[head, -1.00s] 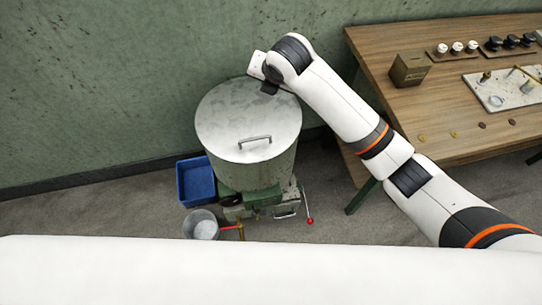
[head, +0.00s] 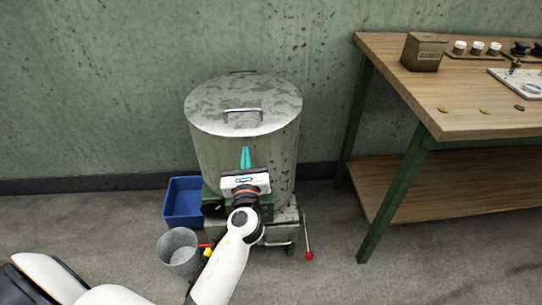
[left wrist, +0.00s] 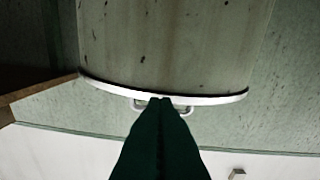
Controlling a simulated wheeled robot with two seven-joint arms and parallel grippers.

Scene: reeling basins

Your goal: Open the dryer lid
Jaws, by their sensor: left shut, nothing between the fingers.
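The dryer (head: 215,155) is a tall pale metal drum on a green base, standing by the wall. Its round grey lid (head: 205,105) lies flat and closed on top, with a bar handle (head: 243,111) near the front edge. My left gripper (head: 245,150) is shut and empty, its teal fingertips pointing up in front of the drum, below the lid handle. In the left wrist view the scene is upside down: the fingers (left wrist: 161,108) cover the middle of the handle (left wrist: 185,109), and the lid rim (left wrist: 215,98) shows beside them. Contact cannot be told. My right gripper is out of view.
A blue bin (head: 183,202) and a grey bucket (head: 178,250) stand on the floor left of the dryer. A red-knobbed lever (head: 308,240) sticks out at its right. A wooden table (head: 455,110) with small items is at the right.

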